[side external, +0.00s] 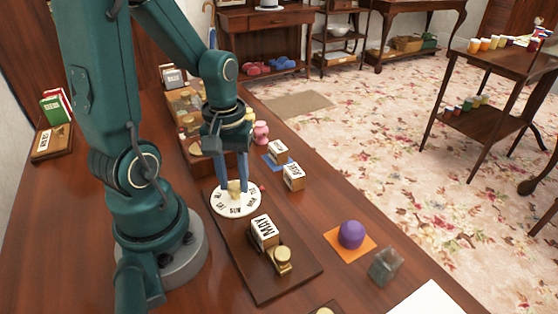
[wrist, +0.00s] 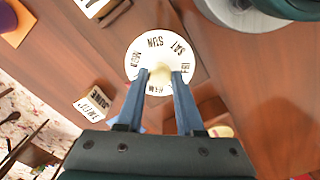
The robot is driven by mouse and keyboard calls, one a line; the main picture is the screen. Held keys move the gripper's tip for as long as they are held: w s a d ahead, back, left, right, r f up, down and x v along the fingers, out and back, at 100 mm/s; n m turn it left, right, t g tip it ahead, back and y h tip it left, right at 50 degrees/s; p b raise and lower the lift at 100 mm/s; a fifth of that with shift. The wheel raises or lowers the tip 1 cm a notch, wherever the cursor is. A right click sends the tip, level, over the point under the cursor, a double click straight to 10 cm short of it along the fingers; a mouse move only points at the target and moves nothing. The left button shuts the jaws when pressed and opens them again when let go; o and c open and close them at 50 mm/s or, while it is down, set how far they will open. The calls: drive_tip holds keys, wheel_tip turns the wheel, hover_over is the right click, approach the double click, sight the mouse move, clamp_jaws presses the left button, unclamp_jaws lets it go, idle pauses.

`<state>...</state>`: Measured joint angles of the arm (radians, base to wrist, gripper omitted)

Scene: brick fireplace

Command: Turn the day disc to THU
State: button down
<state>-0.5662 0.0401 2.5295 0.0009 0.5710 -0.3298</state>
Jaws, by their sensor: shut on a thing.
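The white day disc (side external: 249,207) lies flat on a dark wooden board (side external: 284,289); it also shows in the wrist view (wrist: 140,51). Black day names run around it. SUN faces the camera side in the side view and lies at the far edge in the wrist view, with SAT and MON beside it. My gripper (side external: 233,184) points down over the disc. Its blue fingers are shut on the pale brass knob (wrist: 160,76) at the disc's centre. The fingers and gripper body hide part of the lettering; THU cannot be read clearly.
A MAY block (side external: 264,233) and a brass piece (side external: 281,260) stand on the board close to the disc. Lettered blocks (side external: 293,176), a pink piece (side external: 261,132), and a purple piece (side external: 351,234) on an orange square stand to the right. Some bare tabletop lies between them.

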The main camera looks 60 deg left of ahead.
drive_tip(key=m, duration=0.4)
drive_tip(key=shift+m, duration=0.4)
drive_tip(key=m, duration=0.9)
drive_tip(key=shift+m, duration=0.4)
drive_tip(key=m, duration=0.4)
drive_tip(key=shift+m, duration=0.3)
drive_tip(key=c, duration=0.5)
unclamp_jaws()
drive_tip(key=shift+c, duration=0.2)
